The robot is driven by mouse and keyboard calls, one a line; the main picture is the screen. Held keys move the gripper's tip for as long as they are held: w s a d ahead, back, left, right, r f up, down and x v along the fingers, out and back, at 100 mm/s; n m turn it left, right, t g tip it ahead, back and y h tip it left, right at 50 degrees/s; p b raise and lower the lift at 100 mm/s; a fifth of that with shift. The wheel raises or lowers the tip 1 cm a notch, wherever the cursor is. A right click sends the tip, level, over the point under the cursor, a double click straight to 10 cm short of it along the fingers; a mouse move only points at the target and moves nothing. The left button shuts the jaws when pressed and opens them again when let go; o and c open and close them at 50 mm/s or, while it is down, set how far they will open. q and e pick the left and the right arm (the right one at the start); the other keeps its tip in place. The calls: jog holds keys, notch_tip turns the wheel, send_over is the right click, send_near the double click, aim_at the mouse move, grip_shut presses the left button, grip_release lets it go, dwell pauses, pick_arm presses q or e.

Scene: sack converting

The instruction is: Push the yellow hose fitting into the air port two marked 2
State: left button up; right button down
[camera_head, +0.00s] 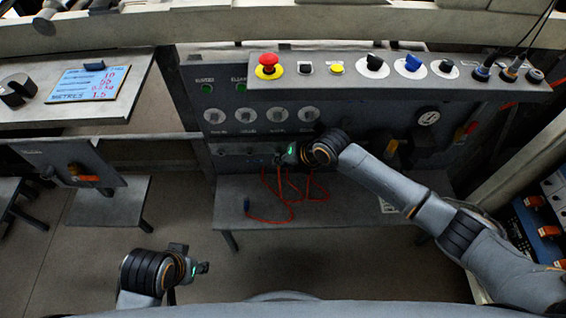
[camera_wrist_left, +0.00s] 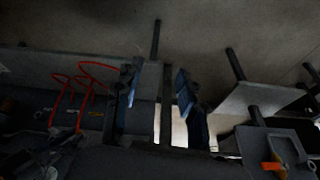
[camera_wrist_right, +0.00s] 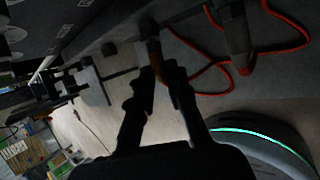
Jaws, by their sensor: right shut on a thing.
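My right gripper (camera_head: 284,156) is at the front face of the grey machine panel, just below the row of round gauges. In the right wrist view its fingers (camera_wrist_right: 159,85) are shut on the yellow hose fitting (camera_wrist_right: 156,58), which looks orange-yellow in the dim light. The fitting's far end points at a dark part of the panel; I cannot tell whether it touches or sits in a port. The number 2 marking is not readable, and my gripper hides the port in the head view. My left gripper (camera_head: 200,268) is low at the front left, open and empty in its wrist view (camera_wrist_left: 157,85).
Red hoses (camera_head: 290,190) hang in loops below the panel onto a grey shelf (camera_head: 340,211). A dark hose end (camera_head: 247,204) lies at the shelf's left. A control box with a red emergency button (camera_head: 268,66) juts out above. Open floor lies around my left gripper.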

pick_arm(q)
jog(key=shift+r, duration=0.25)
pick_arm(e)
jog(key=shift+w, duration=0.1)
pick_arm(q)
jog(key=shift+s+r, duration=0.25)
jog(key=shift+r, duration=0.1)
pick_arm(e)
jog(key=shift+w, duration=0.15)
jog(key=c, duration=1.2)
grip_release()
pick_arm(q)
jog(key=shift+r, duration=0.2)
jog(key=shift+w, duration=0.2)
pick_arm(e)
jog(key=shift+r, duration=0.1)
